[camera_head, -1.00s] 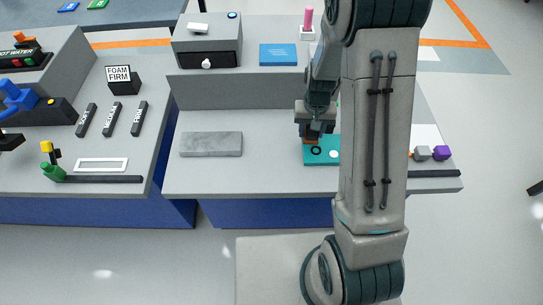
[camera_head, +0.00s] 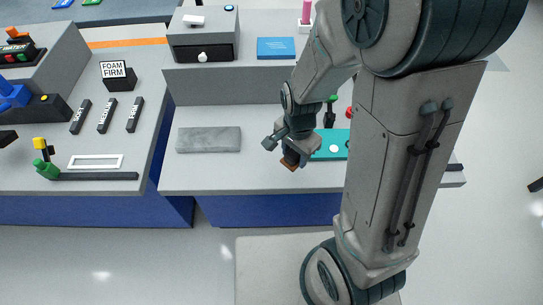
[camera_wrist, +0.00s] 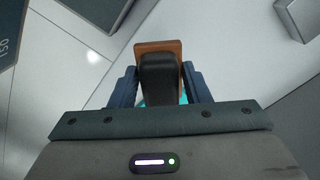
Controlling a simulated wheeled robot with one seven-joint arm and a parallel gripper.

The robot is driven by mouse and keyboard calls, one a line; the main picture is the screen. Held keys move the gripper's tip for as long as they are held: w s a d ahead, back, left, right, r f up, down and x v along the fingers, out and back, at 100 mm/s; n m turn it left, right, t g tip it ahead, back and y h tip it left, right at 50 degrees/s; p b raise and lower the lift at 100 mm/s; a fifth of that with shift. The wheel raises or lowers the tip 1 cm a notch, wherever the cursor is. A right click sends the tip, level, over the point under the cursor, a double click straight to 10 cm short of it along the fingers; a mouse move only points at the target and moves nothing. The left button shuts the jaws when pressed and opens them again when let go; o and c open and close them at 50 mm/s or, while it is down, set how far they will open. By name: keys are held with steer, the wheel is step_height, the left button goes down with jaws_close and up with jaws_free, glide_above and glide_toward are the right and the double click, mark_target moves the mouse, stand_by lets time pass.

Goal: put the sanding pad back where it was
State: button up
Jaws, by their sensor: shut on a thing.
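The sanding pad is a brown block with a black grip, held in my gripper (camera_head: 284,148). In the head view its brown end (camera_head: 290,160) shows below the fingers, tilted, in the air near the left end of a teal board (camera_head: 328,152). In the wrist view the brown pad (camera_wrist: 158,46) and its black grip lie between the two blue fingers of my gripper (camera_wrist: 159,80), which are shut on it. My arm hides the right part of the teal board.
A grey slab (camera_head: 208,140) lies on the bench left of my gripper. A grey drawer box (camera_head: 203,48) and a blue book-like block (camera_head: 276,48) stand on the raised shelf behind. The bench front between slab and edge is clear. A panel with labelled blocks (camera_head: 107,115) is at left.

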glide_above(272, 163)
step_height(272, 163, down, 5)
steer(key=shift+r+p, duration=0.2)
steer(key=shift+p, duration=0.25)
steer(key=shift+f, duration=1.95)
steer(key=shift+f, duration=0.1)
steer(key=shift+f, duration=0.2)
steer(key=o, duration=1.2)
steer(key=shift+r, duration=0.1)
steer(key=shift+r, duration=0.1)
